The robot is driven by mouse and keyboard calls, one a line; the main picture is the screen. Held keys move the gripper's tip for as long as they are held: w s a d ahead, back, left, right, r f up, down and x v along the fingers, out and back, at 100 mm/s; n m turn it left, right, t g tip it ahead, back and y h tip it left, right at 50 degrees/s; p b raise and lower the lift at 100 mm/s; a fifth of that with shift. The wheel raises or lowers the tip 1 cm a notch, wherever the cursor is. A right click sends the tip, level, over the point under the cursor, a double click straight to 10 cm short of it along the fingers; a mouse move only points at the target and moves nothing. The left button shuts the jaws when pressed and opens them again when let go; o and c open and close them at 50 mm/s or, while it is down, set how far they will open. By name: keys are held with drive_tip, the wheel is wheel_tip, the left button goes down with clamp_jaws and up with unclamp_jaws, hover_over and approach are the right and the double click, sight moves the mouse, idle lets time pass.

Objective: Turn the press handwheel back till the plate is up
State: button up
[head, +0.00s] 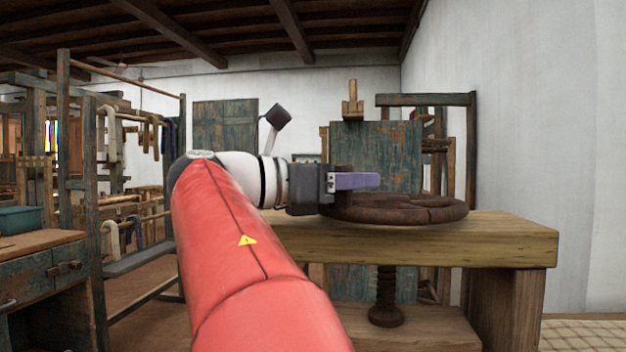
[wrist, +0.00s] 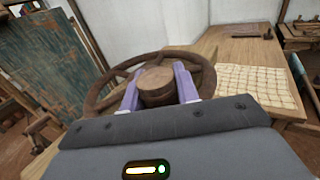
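The press handwheel (head: 435,210) is a dark brown spoked wooden wheel lying flat at the beam of the press. It also shows in the wrist view (wrist: 98,97), with a round wooden handle (wrist: 157,86) standing up from its near side. My gripper (head: 356,181) is at the wheel's left side. In the wrist view its two purple fingers (wrist: 159,88) lie on either side of the handle, close against it, and look shut on it. A dark threaded screw (head: 386,290) shows below the beam.
The thick wooden beam (head: 500,240) and its right post (head: 512,300) stand in front of me. A weathered blue-green board (head: 400,150) rises behind the wheel. Loom frames (head: 90,150) and a drawer bench (head: 40,265) are at left. A pale woven mat (wrist: 255,85) lies to the right in the wrist view.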

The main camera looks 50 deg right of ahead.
clamp_jaws()
drive_tip(key=shift+s, duration=0.1)
